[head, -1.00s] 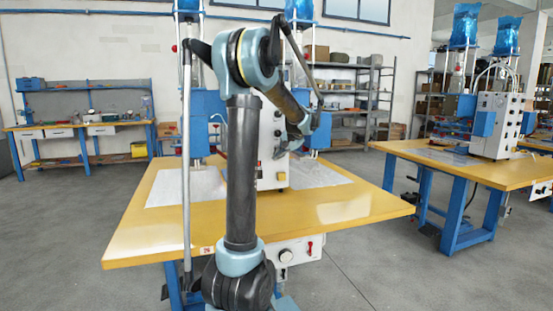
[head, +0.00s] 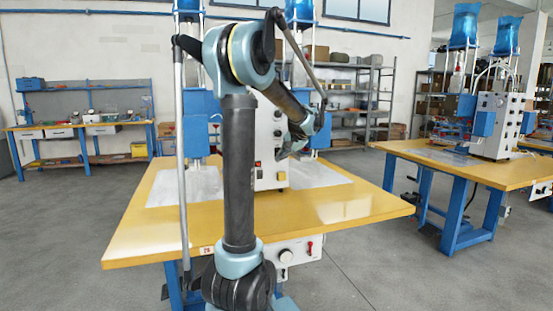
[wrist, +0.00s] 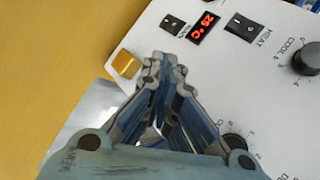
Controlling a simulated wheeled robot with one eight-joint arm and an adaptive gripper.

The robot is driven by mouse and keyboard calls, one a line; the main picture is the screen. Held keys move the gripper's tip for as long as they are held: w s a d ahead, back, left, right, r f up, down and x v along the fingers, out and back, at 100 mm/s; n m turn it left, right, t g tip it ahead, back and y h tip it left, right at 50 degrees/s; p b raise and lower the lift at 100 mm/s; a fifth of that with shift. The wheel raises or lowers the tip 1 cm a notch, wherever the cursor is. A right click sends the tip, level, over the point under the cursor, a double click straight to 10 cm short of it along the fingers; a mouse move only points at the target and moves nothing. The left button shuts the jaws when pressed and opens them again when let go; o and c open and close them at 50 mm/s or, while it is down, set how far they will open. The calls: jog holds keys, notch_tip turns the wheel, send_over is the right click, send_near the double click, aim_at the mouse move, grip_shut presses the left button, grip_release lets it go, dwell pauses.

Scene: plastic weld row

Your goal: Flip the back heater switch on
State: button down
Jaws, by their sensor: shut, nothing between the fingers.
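The white control box (head: 268,148) stands upright on the yellow table, with my arm partly in front of it. I cannot tell which switch is the back heater's or which way either is set. My gripper (wrist: 160,62) is shut and empty, its tips over the panel near the yellow button (wrist: 126,63), below the switches in the picture. Contact cannot be told.
A black knob (wrist: 305,58) marked COOL is at the right of the panel, and another knob (wrist: 232,143) is partly behind my gripper. The yellow table (head: 330,208) is clear at the front right. A second weld table (head: 460,165) stands to the right.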

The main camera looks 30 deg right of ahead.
jog(key=shift+s+a+r, duration=0.15)
jog(key=shift+s+a, duration=0.05)
jog(key=shift+s, duration=0.8)
jog(key=s+a+f+n+g, duration=0.15)
jog(key=s+a, duration=0.25)
jog(key=a, duration=0.5)
jog(key=s+a+f+n+g, duration=0.1)
jog(key=s+a+f+n, duration=0.2)
jog(key=a, duration=0.7)
jog(key=s+a+f+n+g, duration=0.2)
jog(key=s+a, duration=0.2)
jog(key=a, duration=0.5)
jog(key=s+a+f+n+h, duration=0.1)
jog(key=s+a+f+n, duration=0.2)
jog(key=s+f, duration=0.4)
jog(key=s+a+f+n+g+h, duration=0.1)
jog(key=s+a+f+n, duration=0.2)
jog(key=s, duration=0.9)
jog(key=a+f, duration=0.3)
jog(key=shift+a+f+n+h, duration=0.15)
jog(key=shift+f+n+h, duration=0.15)
jog(key=shift+f+n, duration=0.05)
jog(key=shift+g, duration=0.25)
